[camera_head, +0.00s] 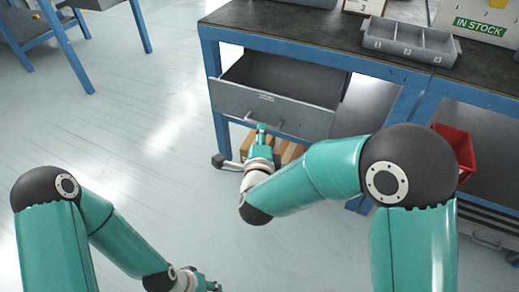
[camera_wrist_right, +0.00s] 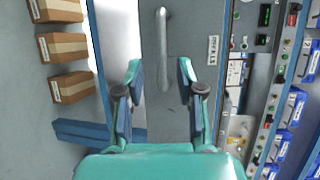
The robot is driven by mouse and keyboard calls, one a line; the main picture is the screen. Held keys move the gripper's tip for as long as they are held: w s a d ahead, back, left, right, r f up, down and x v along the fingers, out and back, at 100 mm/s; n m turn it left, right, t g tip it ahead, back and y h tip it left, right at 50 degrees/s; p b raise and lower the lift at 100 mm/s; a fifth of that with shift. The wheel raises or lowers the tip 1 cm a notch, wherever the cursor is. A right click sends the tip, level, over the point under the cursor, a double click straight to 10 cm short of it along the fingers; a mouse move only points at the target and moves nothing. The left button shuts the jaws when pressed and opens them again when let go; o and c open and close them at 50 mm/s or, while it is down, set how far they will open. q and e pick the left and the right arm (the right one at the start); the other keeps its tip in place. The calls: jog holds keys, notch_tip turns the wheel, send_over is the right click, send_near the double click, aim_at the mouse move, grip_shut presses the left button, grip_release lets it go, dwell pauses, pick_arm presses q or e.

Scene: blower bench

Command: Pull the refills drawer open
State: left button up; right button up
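The grey refills drawer (camera_head: 240,100) hangs under the dark-topped blue bench in the head view. It stands pulled out, with its dark inside showing; I see nothing in it. Its front (camera_wrist_right: 197,20) fills the middle of the right wrist view, with a REFILLS label and a grey bar handle (camera_wrist_right: 163,45). My right gripper (camera_head: 262,128) is at the drawer front. In the wrist view its fingers (camera_wrist_right: 160,72) are apart, one on each side of the handle, with gaps to it. My left gripper (camera_head: 212,286) is low at the bottom edge, partly cut off.
Cardboard boxes (camera_head: 291,152) are below the drawer. A grey divided tray (camera_head: 408,44) and an IN STOCK sign (camera_head: 480,27) are on the bench top. A red bin (camera_head: 462,150) is at the right.

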jog(key=s+r, duration=0.1)
jog(key=s, duration=0.5)
jog(key=shift+a, duration=0.35)
jog(key=w+d+f+m+g+h, duration=0.1)
jog(key=d+f+m+g+h, duration=0.15)
jog(key=d+f, duration=0.8)
jog(key=s+d+f+n+g+y, duration=0.1)
jog(key=s+d+f+n+g, duration=0.2)
jog(key=f, duration=0.4)
jog(key=s+d+f+n+g+y, duration=0.1)
jog(key=s+d+f+n+g, duration=0.2)
jog(key=f, duration=0.5)
jog(key=s+a+f+n+g+y, duration=0.3)
jog(key=s+a+f+n, duration=0.1)
jog(key=s+n, duration=0.4)
jog(key=s+a+f+n+g+y, duration=0.35)
jog(key=s+n, duration=0.25)
jog(key=s, duration=0.3)
notch_tip(320, 180, up, 34)
jog(key=p, duration=3.4)
jog(key=shift+a+n, duration=0.25)
jog(key=shift+n, duration=0.1)
